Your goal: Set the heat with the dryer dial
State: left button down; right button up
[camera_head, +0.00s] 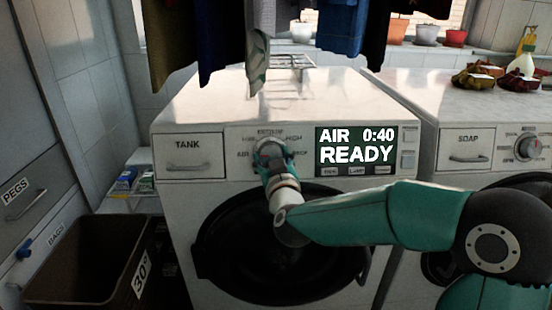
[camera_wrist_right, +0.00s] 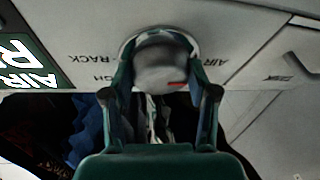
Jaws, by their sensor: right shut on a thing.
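The dryer (camera_head: 190,215) is white with a round dark door. Its pale dial (camera_wrist_right: 163,66) sits on the panel between the TANK drawer (camera_head: 190,155) and the screen (camera_head: 355,150). Printed words ring the dial; AIR is at its left and HIGH at its upper right in the head view. A small red mark shows on the dial in the wrist view, toward the AIR side. The screen reads AIR 0:40 READY. My right gripper (camera_head: 270,163) is shut on the dial, a finger on each side. The fingers partly hide the dial. My left gripper is out of view.
Clothes (camera_head: 285,40) hang above the dryer, and a rack (camera_head: 288,62) stands on its top. A second machine (camera_head: 440,110) with a SOAP drawer stands to the right. A brown bin (camera_head: 85,260) stands at the lower left.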

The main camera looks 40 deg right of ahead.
jog(key=m+b, duration=0.1)
jog(key=m, duration=0.1)
jog(key=m+h+b, duration=0.1)
jog(key=m, duration=0.1)
jog(key=shift+f+g+h, duration=0.1)
jog(key=shift+g+h, duration=0.2)
jog(key=m+h, duration=0.1)
jog(key=m, duration=0.2)
jog(key=m+g+h+b, duration=0.1)
jog(key=m, duration=0.2)
jog(key=shift+a+g, duration=0.15)
jog(key=shift+g, duration=0.15)
jog(key=m+g, duration=0.1)
jog(key=m, duration=0.2)
jog(key=m+h, duration=0.1)
jog(key=m, duration=0.1)
jog(key=shift+w+m+g, duration=0.1)
jog(key=shift+m+g, duration=0.3)
jog(key=m+g+p, duration=0.1)
jog(key=m, duration=0.2)
jog(key=shift+m+g+h, duration=0.3)
jog(key=shift+m+g, duration=0.4)
jog(key=shift+m, duration=0.7)
